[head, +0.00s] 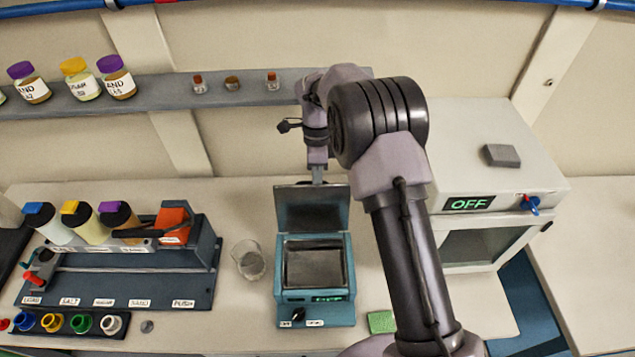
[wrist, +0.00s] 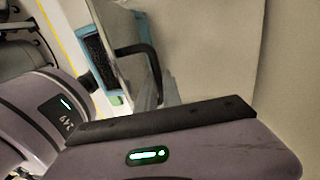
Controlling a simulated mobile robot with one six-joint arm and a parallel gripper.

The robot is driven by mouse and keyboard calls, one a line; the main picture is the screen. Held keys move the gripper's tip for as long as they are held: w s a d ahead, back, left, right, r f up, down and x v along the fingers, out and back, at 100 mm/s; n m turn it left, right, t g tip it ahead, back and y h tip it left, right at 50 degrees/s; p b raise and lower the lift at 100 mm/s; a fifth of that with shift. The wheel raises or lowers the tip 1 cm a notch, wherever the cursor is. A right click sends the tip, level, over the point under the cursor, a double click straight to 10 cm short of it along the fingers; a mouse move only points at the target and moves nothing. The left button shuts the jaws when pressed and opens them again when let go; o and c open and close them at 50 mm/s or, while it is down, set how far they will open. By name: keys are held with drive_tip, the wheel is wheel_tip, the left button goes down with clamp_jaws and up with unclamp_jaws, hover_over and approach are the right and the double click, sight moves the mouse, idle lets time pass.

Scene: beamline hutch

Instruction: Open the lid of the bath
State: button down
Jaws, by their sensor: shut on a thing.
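The bath (head: 282,268) is a teal box on the bench with a dark basin, a small green display and a black knob on its front. Its grey lid (head: 312,210) stands raised, roughly upright, at the back of the basin. My gripper (head: 318,181) is at the lid's top edge and is shut on the lid's handle; the grip itself is small and partly hidden in the head view. In the wrist view the black curved handle (wrist: 143,50) shows beside the lid (wrist: 148,88), with the teal bath (wrist: 98,40) behind.
A glass beaker (head: 249,261) stands left of the bath, and a rack with bottles (head: 120,285) is further left. A green block (head: 381,321) lies at front right. A white oven (head: 490,160) reading OFF stands right. A shelf (head: 160,97) with jars runs behind.

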drive_tip(key=shift+w, duration=0.1)
drive_tip(key=c, duration=1.5)
unclamp_jaws()
drive_tip(key=shift+r, duration=0.4)
wheel_tip(320, 180, up, 3)
drive_tip(key=shift+r, duration=0.1)
drive_tip(key=s+d+r+b, duration=0.1)
drive_tip(key=s+d, duration=0.1)
drive_tip(key=s, duration=1.3)
drive_tip(key=shift+s+d+b, duration=0.3)
drive_tip(key=shift+s+d, duration=0.1)
